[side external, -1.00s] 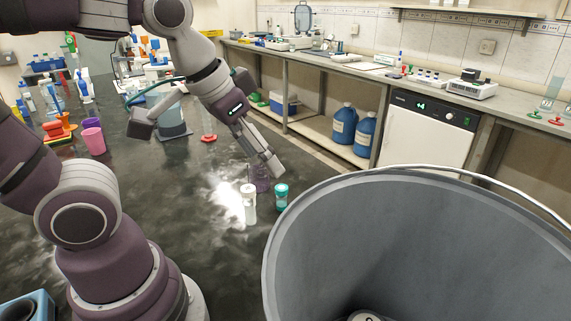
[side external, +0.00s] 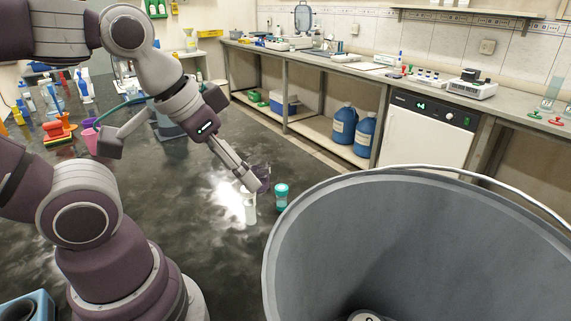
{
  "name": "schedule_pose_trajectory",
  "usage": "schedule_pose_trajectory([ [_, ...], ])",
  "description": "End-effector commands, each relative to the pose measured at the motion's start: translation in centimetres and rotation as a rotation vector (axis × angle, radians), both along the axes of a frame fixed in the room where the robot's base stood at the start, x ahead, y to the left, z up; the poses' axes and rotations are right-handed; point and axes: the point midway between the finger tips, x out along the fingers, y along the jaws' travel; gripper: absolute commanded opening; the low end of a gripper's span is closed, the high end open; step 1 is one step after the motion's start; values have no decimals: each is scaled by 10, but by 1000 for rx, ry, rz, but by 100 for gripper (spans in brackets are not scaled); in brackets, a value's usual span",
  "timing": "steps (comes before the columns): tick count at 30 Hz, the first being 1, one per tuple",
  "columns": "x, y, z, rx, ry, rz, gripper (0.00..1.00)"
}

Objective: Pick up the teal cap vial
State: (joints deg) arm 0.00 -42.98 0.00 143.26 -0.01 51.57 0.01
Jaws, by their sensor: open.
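The teal cap vial (side external: 281,197) stands upright on the dark bench, just left of the large grey bucket's rim. A white vial (side external: 250,212) stands to its left, its top now covered by my gripper. My gripper (side external: 250,184) points down and to the right, with its fingertips over the top of the white vial in this view and left of the teal cap vial. It is open, and no object shows held in it. Whether the fingertips touch the white vial cannot be told.
A purplish clear container (side external: 263,174) stands just behind the fingertips. The large grey bucket (side external: 400,230) fills the lower right foreground. A pink cup (side external: 91,140) and other labware stand at the far left. The dark bench left of the vials is clear.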

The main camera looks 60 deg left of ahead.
Motion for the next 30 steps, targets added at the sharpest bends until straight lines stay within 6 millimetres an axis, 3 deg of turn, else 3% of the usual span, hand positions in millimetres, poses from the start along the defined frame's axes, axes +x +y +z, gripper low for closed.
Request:
schedule_pose_trajectory([
  [17, 4, 1, 3, 13, 12, -19, 60],
  [20, 25, 8, 12, 71, 65, -114, 60],
  [24, 73, 31, 16, 177, 182, -348, 60],
  [26, 93, 44, 10, 212, 230, -456, 60],
  [30, 134, 79, -20, 266, 333, -720, 60],
])
